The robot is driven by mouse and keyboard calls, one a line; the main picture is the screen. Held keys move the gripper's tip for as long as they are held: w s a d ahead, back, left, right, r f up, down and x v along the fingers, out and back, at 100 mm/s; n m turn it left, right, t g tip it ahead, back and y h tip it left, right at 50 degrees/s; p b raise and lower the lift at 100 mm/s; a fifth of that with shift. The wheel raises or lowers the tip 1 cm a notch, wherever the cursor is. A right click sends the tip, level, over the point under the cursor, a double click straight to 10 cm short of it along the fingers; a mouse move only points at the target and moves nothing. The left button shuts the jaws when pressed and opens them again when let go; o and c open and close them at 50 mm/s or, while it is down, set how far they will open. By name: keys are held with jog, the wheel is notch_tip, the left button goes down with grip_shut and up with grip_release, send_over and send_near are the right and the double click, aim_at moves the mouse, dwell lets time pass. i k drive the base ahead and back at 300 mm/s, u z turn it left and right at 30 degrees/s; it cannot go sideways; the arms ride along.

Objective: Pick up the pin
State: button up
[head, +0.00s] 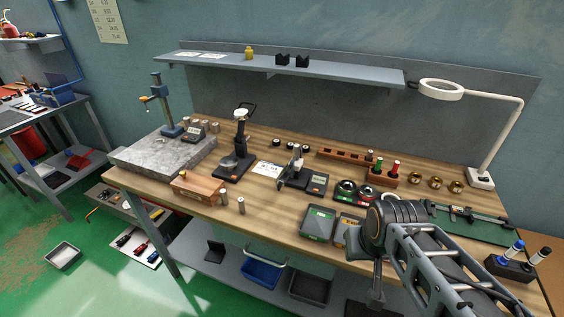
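Two small silvery upright cylinders stand near the front edge of the wooden bench. The left pin (223,198) is beside the wooden block, and the right pin (241,205) is just right of it. I cannot tell which one the task means. Similar short metal cylinders (205,125) stand at the back of the granite plate. My gripper (376,298) hangs at the lower right, in front of the bench edge and well to the right of both pins. Its fingers are small and dark here, so I cannot tell whether they are open or hold anything.
A wooden block (198,188) stands left of the pins, and a black-based gauge stand (234,165) is behind them. Bare wood (270,212) lies right of the pins.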

aim_at(296, 147)
jog(key=u, duration=0.45)
jog(key=k, duration=1.1)
jog(key=u, duration=1.2)
jog(key=i, duration=1.55)
jog(key=z, duration=0.85)
jog(key=i, duration=0.55)
jog(key=z, duration=0.6)
